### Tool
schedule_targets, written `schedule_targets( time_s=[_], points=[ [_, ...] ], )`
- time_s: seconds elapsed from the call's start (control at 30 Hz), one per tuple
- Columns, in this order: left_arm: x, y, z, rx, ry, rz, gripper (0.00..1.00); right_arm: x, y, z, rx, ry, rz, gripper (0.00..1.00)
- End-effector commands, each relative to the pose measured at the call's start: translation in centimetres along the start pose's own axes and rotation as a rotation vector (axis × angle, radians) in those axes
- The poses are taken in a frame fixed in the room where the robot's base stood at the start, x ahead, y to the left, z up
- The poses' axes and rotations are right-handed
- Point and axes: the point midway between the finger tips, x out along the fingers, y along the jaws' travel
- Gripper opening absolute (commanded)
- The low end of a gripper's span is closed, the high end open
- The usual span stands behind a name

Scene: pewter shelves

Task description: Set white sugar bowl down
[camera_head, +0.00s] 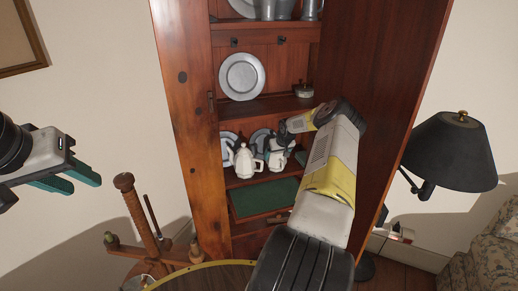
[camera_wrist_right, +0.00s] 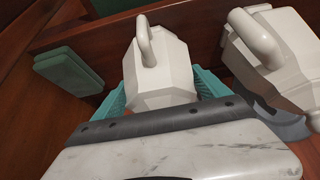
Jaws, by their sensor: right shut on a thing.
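The white sugar bowl (camera_wrist_right: 160,72), a faceted vessel with a looped handle, is between the teal fingers of my right gripper (camera_wrist_right: 158,92) in the right wrist view. The gripper is shut on it. In the head view the bowl (camera_head: 277,160) is low in the cupboard, just above or on a shelf (camera_head: 258,178); I cannot tell if its base touches. My arm partly hides it. My left gripper (camera_head: 86,185) is empty and open at the far left, well away from the cupboard.
A white pot (camera_head: 245,161) stands to the left of the bowl; it also shows in the wrist view (camera_wrist_right: 268,45). Plates stand behind. The upper shelf (camera_head: 265,107) is close above my right gripper.

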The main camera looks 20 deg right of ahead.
Motion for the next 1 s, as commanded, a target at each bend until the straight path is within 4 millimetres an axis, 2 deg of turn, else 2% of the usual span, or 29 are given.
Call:
schedule_targets(
  time_s=[0.47,0.5,0.53,0.83,1.0],
  points=[
    [0.0,0.0,0.0,0.0,0.0,0.0,0.36,0.3,0.0,0.1,0.0,0.003,0.0,0.25],
    [0.0,0.0,0.0,0.0,0.0,0.0,0.36,0.4,0.0,0.2,0.0,0.001,0.0,0.93],
    [0.0,0.0,0.0,0.0,0.0,0.0,0.36,0.4,0.0,0.2,0.0,0.001,0.0,0.99],
    [0.0,0.0,0.0,0.0,0.0,0.0,0.36,0.1,0.0,0.1,0.0,0.001,0.0,1.0],
    [0.0,0.0,0.0,0.0,0.0,0.0,0.36,-2.0,0.1,-0.1,-0.004,0.003,0.002,1.0]
  ],
)
